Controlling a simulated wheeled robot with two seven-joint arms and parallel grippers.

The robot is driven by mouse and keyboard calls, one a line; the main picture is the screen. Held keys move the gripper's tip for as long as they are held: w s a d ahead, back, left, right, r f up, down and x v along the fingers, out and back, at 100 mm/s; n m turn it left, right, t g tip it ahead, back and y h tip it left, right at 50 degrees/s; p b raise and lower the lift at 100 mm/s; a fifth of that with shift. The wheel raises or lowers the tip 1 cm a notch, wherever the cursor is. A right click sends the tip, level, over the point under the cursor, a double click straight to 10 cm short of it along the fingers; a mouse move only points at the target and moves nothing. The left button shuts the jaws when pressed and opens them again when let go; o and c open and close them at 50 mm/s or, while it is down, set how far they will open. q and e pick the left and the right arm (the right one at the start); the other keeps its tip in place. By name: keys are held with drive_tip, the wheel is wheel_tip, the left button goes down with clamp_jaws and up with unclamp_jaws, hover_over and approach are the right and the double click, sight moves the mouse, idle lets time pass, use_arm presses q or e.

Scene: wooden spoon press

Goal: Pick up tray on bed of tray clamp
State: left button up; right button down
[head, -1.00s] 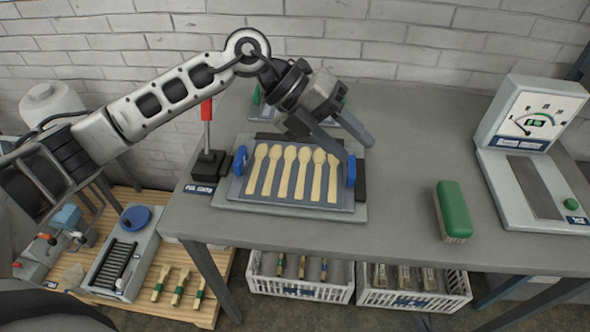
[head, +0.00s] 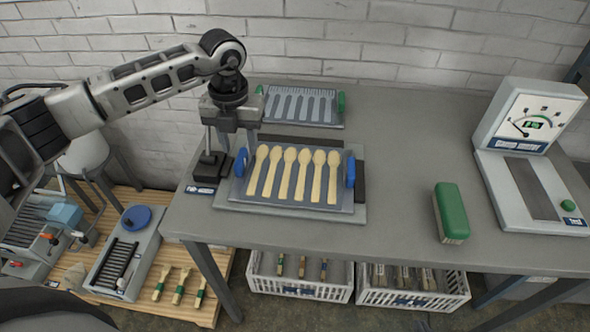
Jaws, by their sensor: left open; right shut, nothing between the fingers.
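The grey tray (head: 345,197) lies flat on the bed of the tray clamp (head: 290,213), on the grey table. Several wooden spoons (head: 287,175) lie side by side in it. It has a blue handle at the left end (head: 240,161) and another at the right end (head: 350,170). My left gripper (head: 238,148) is open, fingers pointing down, just above and behind the left blue handle; I cannot tell if it touches. The clamp's dark post base (head: 210,167) stands left of the tray, its red lever hidden behind my gripper. My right gripper is out of view.
A slotted tray with green handles (head: 302,105) lies behind. A green block-like brush (head: 452,212) and a meter device (head: 530,120) stand at right. White crates (head: 300,290) sit below the table. The table between clamp and brush is clear.

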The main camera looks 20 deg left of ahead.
sight(239, 160)
use_arm(q)
drive_tip(key=shift+s+a+f+p, duration=0.1)
drive_tip(key=shift+f+p, duration=0.1)
drive_tip(key=shift+f, duration=0.75)
drive_tip(key=shift+w+a+f+p, duration=0.1)
drive_tip(key=shift+a+f+p, duration=0.05)
drive_tip(key=shift+f, duration=0.8)
drive_tip(key=shift+s+a+f+p, duration=0.1)
drive_tip(key=shift+f+p, duration=0.1)
drive_tip(key=shift+f, duration=0.75)
clamp_jaws()
